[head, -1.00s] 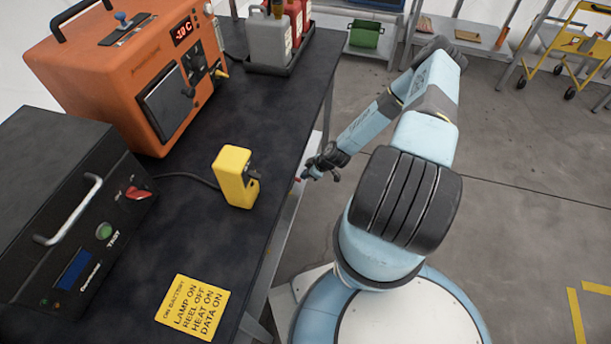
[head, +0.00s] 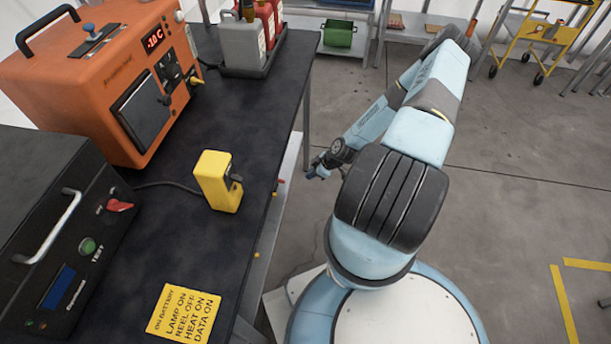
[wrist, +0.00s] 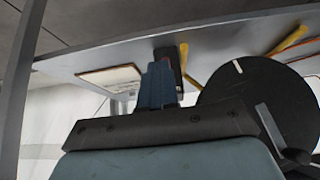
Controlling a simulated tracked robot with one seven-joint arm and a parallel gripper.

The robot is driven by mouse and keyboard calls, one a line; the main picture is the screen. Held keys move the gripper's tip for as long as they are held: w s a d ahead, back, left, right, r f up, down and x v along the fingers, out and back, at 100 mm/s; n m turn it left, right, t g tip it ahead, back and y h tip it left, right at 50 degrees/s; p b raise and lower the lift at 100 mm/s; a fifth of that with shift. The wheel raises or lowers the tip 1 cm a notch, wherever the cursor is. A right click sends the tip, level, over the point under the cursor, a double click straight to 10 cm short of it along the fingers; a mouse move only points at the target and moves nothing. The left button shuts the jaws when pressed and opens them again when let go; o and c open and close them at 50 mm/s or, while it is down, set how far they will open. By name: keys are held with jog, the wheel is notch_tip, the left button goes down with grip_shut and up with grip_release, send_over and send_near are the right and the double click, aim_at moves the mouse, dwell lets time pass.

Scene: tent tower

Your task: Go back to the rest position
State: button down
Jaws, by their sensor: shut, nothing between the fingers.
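My gripper (head: 316,171) hangs at the end of my folded arm, just off the right edge of the black bench (head: 262,128) in the head view. It is empty and apart from the bench. In the wrist view my gripper (wrist: 160,82) is seen from behind as blue fingers close together. A grey shelf surface lies beyond them with a framed sheet (wrist: 108,76) and yellow-handled items.
On the bench stand an orange heater box (head: 90,75), a black tester (head: 60,230), a yellow handheld device (head: 217,182) and jerrycans (head: 243,45). A yellow note (head: 184,313) lies in front. Open floor (head: 510,170) is at right; a yellow cart (head: 540,40) stands behind.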

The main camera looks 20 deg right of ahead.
dwell(0.6)
jog(key=w+d+r+g+h, duration=0.1)
jog(key=w+d+r, duration=0.15)
jog(key=r, duration=0.45)
jog(key=w+d+r+m+h, duration=0.1)
jog(key=d+r, duration=0.2)
jog(key=r, duration=0.4)
jog(key=w+d+r+g+h, duration=0.1)
jog(key=d+r+h, duration=0.1)
jog(key=r, duration=0.5)
jog(key=s+a+r+m+h, duration=0.2)
jog(key=a+r, duration=0.1)
jog(key=r, duration=1.3)
jog(key=s+a+r+m+h, duration=0.1)
jog(key=s+a+r+m, duration=0.1)
jog(key=r, duration=1.5)
jog(key=s+a+r+m+t, duration=0.1)
jog(key=s+a+r+m, duration=0.1)
jog(key=s+r, duration=0.4)
jog(key=s+a+r+m+t, duration=0.1)
jog(key=s+a+r+m, duration=0.1)
jog(key=s+a+r, duration=0.3)
jog(key=s+a+r+m+t+y, duration=0.1)
jog(key=s+a+r+m, duration=0.1)
jog(key=s+r, duration=0.6)
jog(key=s+a, duration=0.1)
jog(key=s, duration=0.3)
jog(key=shift+a+r+t, duration=0.2)
jog(key=shift+a+t, duration=0.1)
jog(key=shift+a, duration=0.05)
